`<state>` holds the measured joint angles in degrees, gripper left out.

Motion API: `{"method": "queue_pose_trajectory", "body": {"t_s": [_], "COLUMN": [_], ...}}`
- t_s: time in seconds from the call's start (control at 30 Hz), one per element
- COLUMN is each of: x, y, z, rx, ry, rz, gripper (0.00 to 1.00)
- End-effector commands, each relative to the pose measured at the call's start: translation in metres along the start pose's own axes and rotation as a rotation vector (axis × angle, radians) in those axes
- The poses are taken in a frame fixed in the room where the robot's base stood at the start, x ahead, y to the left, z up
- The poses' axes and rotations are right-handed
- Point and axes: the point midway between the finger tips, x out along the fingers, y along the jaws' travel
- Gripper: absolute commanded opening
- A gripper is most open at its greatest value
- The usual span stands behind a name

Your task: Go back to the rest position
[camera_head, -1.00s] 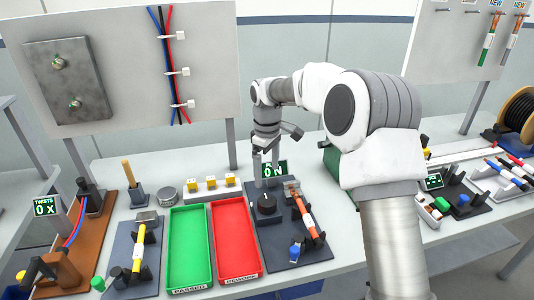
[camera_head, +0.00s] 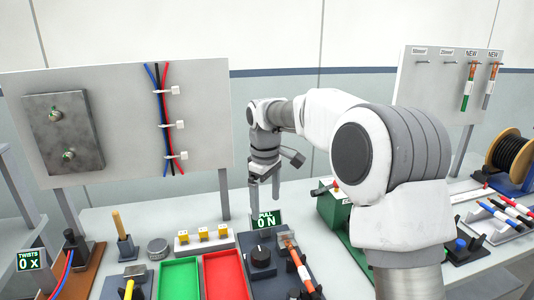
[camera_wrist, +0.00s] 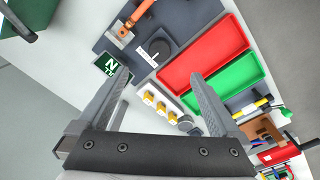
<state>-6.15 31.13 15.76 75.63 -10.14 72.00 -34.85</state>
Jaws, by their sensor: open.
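My gripper (camera_head: 264,194) hangs pointing down above the bench, behind the pull tester (camera_head: 262,257) with its small "PULL 0 N" display (camera_head: 265,220). In the wrist view my gripper (camera_wrist: 168,98) has its two fingers wide apart with nothing between them. The bench with the yellow-topped blocks (camera_wrist: 160,101) shows below, beyond the fingers. My arm reaches in from the right of the head view.
A green tray (camera_head: 179,280) and a red tray (camera_head: 224,276) lie left of the tester. A green box (camera_head: 338,215) stands to its right. An upright board (camera_head: 205,110) with cables stands behind left. A cable spool (camera_head: 508,152) is far right.

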Motion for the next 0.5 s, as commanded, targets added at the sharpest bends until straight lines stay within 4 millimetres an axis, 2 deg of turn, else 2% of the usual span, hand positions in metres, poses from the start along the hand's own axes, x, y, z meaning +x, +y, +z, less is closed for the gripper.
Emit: {"method": "queue_pose_trajectory", "body": {"t_s": [0.03, 0.2, 0.5], "x": [-0.016, -0.053, -0.094], "y": [-0.004, -0.020, -0.060], "z": [0.013, 0.057, 0.139], "rx": [0.033, 0.163, 0.412], "ry": [0.009, 0.039, 0.117], "rz": [0.023, 0.083, 0.166], "gripper": [1.00, 1.00, 1.00]}}
